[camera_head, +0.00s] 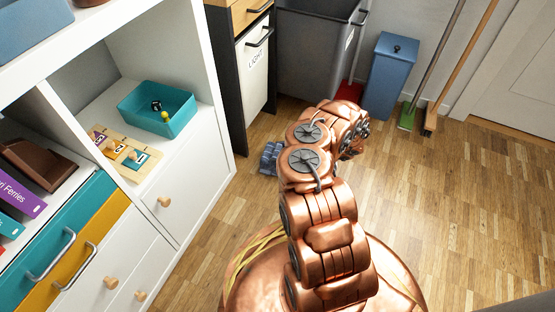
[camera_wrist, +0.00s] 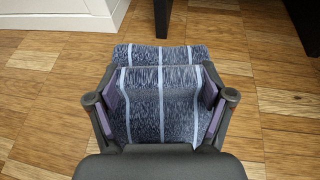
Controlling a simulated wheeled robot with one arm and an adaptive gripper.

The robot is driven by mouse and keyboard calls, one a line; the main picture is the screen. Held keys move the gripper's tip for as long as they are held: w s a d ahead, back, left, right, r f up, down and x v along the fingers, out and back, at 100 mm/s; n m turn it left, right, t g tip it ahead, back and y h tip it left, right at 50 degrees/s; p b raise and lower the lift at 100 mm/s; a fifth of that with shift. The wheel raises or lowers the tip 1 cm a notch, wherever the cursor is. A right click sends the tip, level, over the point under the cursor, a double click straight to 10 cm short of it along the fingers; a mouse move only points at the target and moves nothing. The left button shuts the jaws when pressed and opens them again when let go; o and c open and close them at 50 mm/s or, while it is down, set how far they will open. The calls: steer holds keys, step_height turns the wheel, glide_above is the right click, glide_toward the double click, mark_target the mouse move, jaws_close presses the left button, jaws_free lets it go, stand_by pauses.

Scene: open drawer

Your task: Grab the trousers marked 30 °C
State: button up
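A folded blue-grey cloth with pale stripes (camera_wrist: 160,54) lies on the wooden floor in the wrist view. No 30 °C mark shows on it, and I cannot tell from its shape whether it is trousers. My gripper (camera_wrist: 162,90) is open, with its two purple-padded fingers wide apart on the left and right of the cloth. I cannot tell whether the pads touch it. In the head view a small part of the blue-grey cloth (camera_head: 269,158) shows left of my copper arm, which hides the rest and my gripper.
A white shelf unit with drawers (camera_head: 190,190) stands at left, holding a teal tray (camera_head: 180,122). A bin marked LIGHT (camera_head: 257,66), a grey bin (camera_head: 312,50), a blue bin (camera_head: 391,77) and a broom (camera_head: 430,118) stand at the back. The floor at right (camera_head: 465,200) is clear.

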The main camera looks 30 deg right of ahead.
steer(key=shift+s+f, duration=0.1)
steer(key=shift+f, duration=0.2)
steer(key=c, duration=0.9)
